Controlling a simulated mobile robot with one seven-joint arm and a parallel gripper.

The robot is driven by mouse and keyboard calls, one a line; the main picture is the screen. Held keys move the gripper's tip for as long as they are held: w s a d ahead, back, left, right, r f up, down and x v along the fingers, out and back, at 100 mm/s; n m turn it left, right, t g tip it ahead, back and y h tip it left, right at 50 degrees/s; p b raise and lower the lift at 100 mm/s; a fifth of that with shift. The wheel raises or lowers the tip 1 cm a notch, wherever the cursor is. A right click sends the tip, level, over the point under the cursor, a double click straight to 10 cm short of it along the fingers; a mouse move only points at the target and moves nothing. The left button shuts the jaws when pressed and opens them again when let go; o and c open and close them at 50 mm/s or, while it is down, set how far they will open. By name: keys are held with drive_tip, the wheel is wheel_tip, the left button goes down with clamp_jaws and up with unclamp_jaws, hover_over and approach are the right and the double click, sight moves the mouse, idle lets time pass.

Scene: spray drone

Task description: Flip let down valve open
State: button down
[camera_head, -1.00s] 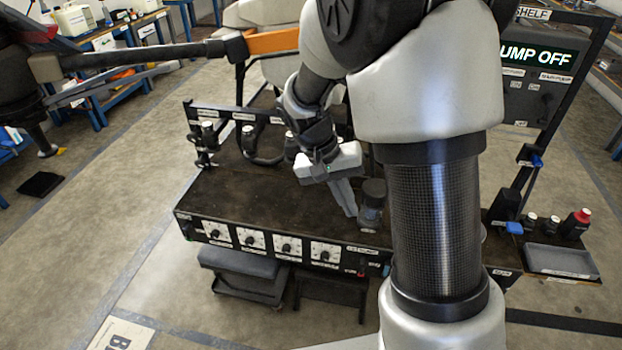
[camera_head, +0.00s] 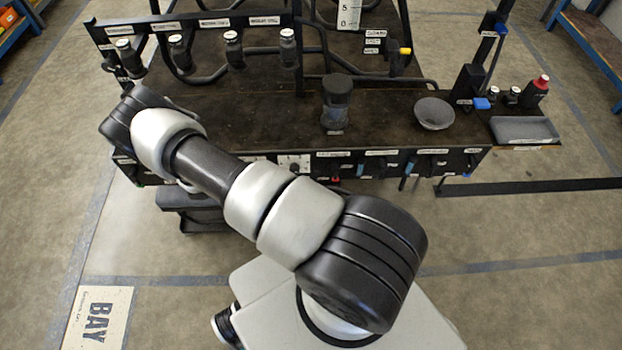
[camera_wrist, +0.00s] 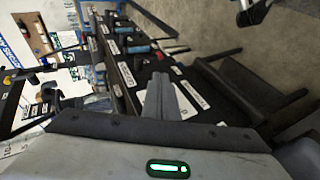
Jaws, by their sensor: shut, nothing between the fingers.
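The console (camera_head: 270,108) stands across the middle of the head view, with a row of labelled valves along its front edge. Blue-handled valves (camera_head: 410,166) sit toward its right. The labels are too small to read, so I cannot tell which is the let down valve. In the wrist view, blue valves (camera_wrist: 140,62) and a small red part (camera_wrist: 159,55) line the front panel beyond my gripper (camera_wrist: 161,82). My gripper is shut and empty, pointing along that panel near a white label plate. In the head view my own arm hides the fingers at the console's left front.
A dark jar (camera_head: 336,100) and a grey bowl (camera_head: 434,113) stand on the console top. A grey tray (camera_head: 524,130) and a red-capped bottle (camera_head: 537,90) are at the right. A dark stool or cart (camera_head: 190,205) stands below the console's left front. Floor in front is open.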

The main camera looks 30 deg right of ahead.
sight(336, 171)
drive_tip(key=shift+f, duration=0.4)
drive_tip(key=x, duration=1.4)
drive_tip(key=shift+d+b, duration=0.15)
drive_tip(key=shift+b, duration=0.4)
